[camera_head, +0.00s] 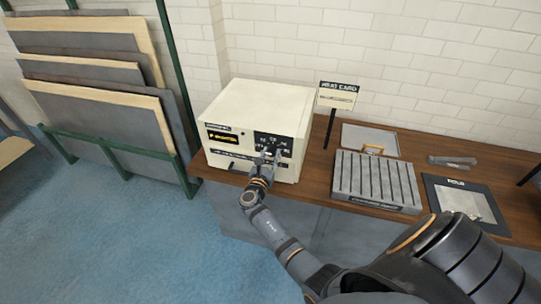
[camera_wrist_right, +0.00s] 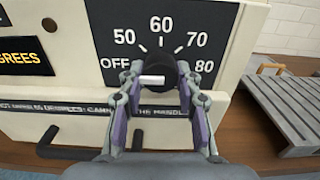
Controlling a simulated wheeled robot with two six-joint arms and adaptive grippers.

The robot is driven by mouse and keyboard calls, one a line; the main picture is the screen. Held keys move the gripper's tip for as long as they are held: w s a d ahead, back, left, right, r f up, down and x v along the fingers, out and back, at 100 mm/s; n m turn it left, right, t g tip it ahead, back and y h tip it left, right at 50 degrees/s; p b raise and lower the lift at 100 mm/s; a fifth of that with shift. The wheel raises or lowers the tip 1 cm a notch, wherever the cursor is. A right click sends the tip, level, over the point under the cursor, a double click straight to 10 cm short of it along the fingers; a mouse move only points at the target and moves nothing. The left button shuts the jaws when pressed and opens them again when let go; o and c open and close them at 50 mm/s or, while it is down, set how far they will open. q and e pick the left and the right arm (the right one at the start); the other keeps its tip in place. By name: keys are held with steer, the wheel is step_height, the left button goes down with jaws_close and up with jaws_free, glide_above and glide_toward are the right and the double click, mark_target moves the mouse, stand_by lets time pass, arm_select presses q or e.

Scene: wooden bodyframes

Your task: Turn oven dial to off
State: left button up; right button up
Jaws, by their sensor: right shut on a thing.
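The oven is a cream box (camera_head: 262,102) on the wooden counter, with a black dial panel (camera_head: 282,143) on its front. In the right wrist view, the black dial (camera_wrist_right: 168,70) sits below a scale of 50, 60, 70 and 80, with OFF at its left end. Its white pointer bar (camera_wrist_right: 152,80) lies nearly level and points left, close to the OFF mark. My right gripper (camera_wrist_right: 163,96) is shut on the dial, with a finger at each side. It also shows at the oven front in the head view (camera_head: 268,158). My left gripper is out of view.
A dark handle (camera_wrist_right: 62,145) sticks out below the oven's panel. To the right on the counter are a slotted grey rack (camera_head: 375,180), a sign on a post (camera_head: 337,95) and a dark mat (camera_head: 440,188). A board rack (camera_head: 95,85) stands left.

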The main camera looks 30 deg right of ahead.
steer(key=o, duration=1.2)
steer(key=shift+c, duration=0.2)
steer(key=v, duration=0.7)
steer(key=shift+s+a+f, duration=0.1)
steer(key=shift+s, duration=0.05)
